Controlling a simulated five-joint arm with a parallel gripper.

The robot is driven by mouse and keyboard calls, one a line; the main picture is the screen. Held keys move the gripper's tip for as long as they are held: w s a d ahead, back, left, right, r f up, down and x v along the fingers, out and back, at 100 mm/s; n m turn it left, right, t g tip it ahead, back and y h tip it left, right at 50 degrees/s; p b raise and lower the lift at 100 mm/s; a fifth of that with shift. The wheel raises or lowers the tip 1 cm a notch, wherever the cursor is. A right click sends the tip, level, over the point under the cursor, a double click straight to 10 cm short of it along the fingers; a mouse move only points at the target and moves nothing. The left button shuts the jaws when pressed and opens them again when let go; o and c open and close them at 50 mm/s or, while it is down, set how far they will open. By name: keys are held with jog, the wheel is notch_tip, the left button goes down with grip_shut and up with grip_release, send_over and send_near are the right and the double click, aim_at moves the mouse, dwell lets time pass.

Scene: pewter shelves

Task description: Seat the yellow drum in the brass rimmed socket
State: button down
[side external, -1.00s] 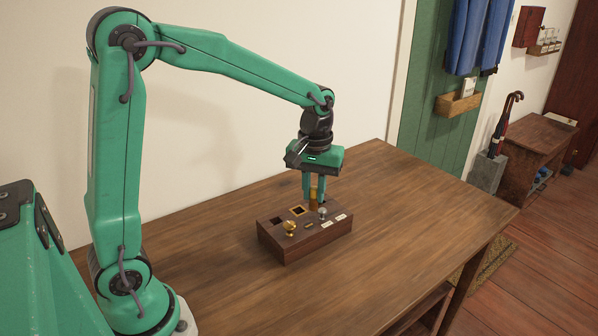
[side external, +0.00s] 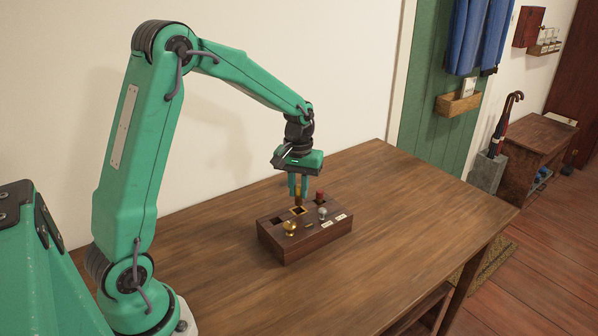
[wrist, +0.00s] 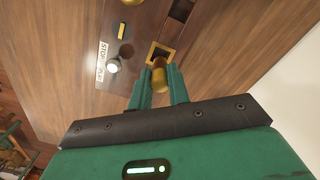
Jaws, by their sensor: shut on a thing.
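My gripper (side external: 298,188) is shut on the yellow drum (side external: 298,199), which hangs upright between the fingers. It also shows between the fingertips (wrist: 160,73) in the wrist view, where the drum (wrist: 159,80) looks golden. The brass rimmed socket (side external: 304,211) is in the top of a dark wooden box, just under the drum. In the wrist view its square brass rim (wrist: 151,50) shows beyond the drum's end, with a dark opening partly in sight. The drum appears to be above the socket, not in it. Whether its lower end touches the rim is unclear.
The dark wooden box (side external: 290,250) has a brass knob (side external: 290,228), a silver knob (side external: 322,213), white labels and another dark square opening (side external: 279,218). A red piece (side external: 320,196) stands at its back right. The table (side external: 420,210) around it is clear.

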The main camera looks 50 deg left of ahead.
aim_at(298, 205)
jog(key=shift+f, duration=1.95)
jog(key=shift+f, duration=0.15)
jog(key=c, duration=1.3)
grip_release()
notch_tip(298, 205, up, 12)
jog(key=shift+r, duration=0.1)
